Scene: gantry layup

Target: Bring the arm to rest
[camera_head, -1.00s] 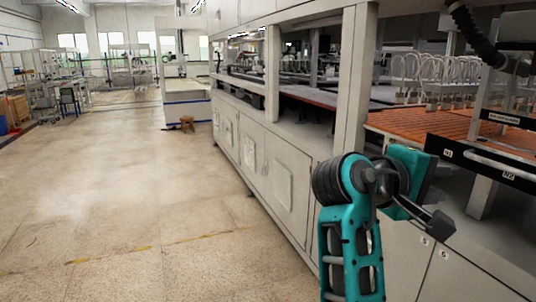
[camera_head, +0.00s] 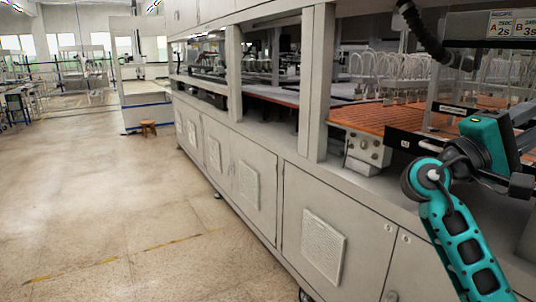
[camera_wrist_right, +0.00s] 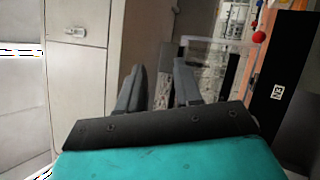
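My right arm (camera_head: 463,238), teal and black, comes up from the bottom right in the head view and bends at a black joint. Its gripper end (camera_head: 510,186) lies near the right edge, in front of the machine's black bar. In the right wrist view, my right gripper (camera_wrist_right: 160,88) shows two dark fingers standing apart with nothing between them. My left arm and gripper are in neither view.
A long grey machine with cabinet doors (camera_head: 255,183) runs along the right. Orange slats (camera_head: 385,122) lie in its open bay, with a black bar (camera_head: 412,142) near my arm.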

